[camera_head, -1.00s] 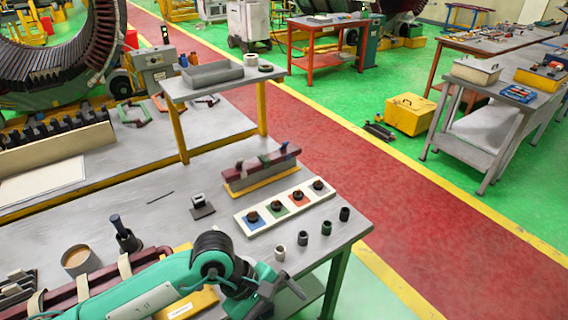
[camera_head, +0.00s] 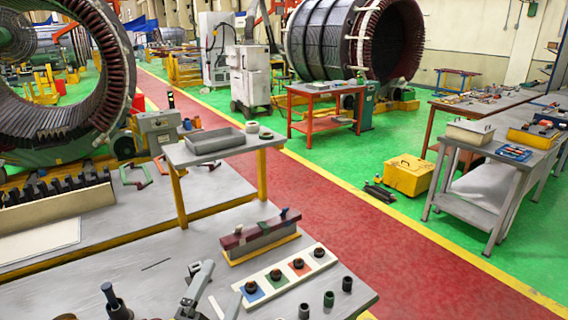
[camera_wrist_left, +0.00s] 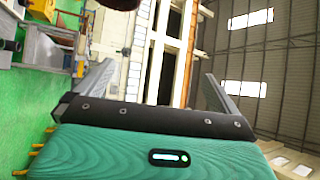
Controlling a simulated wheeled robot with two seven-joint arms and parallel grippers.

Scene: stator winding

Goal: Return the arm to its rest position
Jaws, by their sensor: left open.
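My left gripper (camera_head: 212,288) shows at the bottom edge of the head view, in front of the near workbench (camera_head: 150,250). Its grey fingers point upward and stand apart. In the left wrist view the gripper (camera_wrist_left: 155,80) is open, with nothing between its two fingers. That view looks out into the hall, with green floor at the left and roof beams at the right. Most of my left arm is outside the head view. My right gripper does not show.
On the near workbench are a white strip with coloured squares (camera_head: 285,277), a dark red block on a yellow base (camera_head: 260,238) and several small dark cylinders (camera_head: 328,299). A raised grey shelf (camera_head: 220,148) holds a grey tray (camera_head: 214,140). A red floor lane (camera_head: 350,215) lies clear.

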